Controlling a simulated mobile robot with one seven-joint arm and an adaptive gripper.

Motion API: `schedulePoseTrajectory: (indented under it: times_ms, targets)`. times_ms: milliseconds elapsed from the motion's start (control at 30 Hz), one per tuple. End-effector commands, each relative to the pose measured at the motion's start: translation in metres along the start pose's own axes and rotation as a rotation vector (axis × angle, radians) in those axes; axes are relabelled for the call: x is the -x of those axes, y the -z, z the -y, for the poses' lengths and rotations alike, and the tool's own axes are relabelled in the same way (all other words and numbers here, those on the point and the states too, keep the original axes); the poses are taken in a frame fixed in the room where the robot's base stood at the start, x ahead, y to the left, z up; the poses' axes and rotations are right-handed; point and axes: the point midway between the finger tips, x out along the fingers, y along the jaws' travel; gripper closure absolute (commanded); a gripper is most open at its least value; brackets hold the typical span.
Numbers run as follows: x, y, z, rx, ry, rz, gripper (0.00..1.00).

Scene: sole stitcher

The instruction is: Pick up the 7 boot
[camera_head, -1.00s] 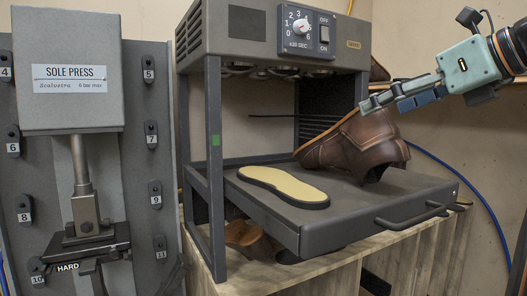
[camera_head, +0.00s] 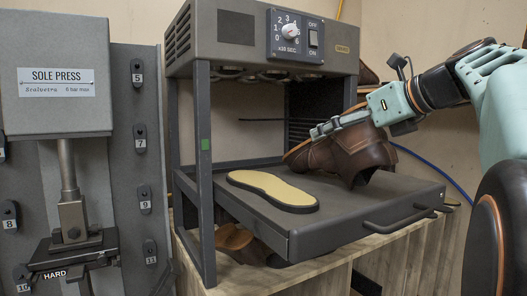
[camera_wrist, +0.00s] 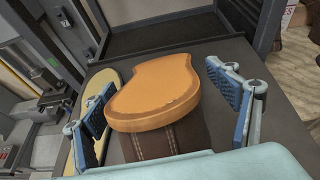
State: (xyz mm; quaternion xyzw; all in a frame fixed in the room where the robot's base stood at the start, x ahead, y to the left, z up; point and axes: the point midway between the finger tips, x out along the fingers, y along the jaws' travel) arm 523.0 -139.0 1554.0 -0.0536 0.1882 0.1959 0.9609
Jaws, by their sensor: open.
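A brown leather boot (camera_head: 352,152) rests sole-up on the pulled-out tray of the heater; no number is readable on it. In the wrist view its tan sole (camera_wrist: 155,92) faces the camera, with the brown upper below. My gripper (camera_head: 335,126) is at the boot's upturned sole in the head view. In the wrist view my gripper (camera_wrist: 160,95) is open, with one blue-padded finger on each side of the boot.
A loose pale-yellow sole (camera_head: 272,189) lies on the tray (camera_head: 330,222), left of the boot. The heater frame (camera_head: 202,160) stands close behind. More brown footwear (camera_head: 240,240) sits underneath. A sole press (camera_head: 60,90) with numbered hooks stands at left.

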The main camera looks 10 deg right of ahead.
Motion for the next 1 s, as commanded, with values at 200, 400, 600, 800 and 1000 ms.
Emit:
schedulePoseTrajectory:
  times_ms: [200, 400, 600, 800, 1000]
  targets:
    - [0.0003, 0.0, -0.0001, 0.0, 0.0, 0.0, 0.28]
    - [0.0004, -0.0002, -0.0002, 0.001, 0.0, 0.0, 0.5]
    - [0.0005, -0.0003, -0.0003, 0.001, 0.0, 0.0, 0.72]
    - [0.0008, -0.0014, -0.0005, 0.002, 0.0, 0.002, 0.74]
    - [0.0025, -0.0066, -0.0006, 0.004, -0.001, 0.003, 0.74]
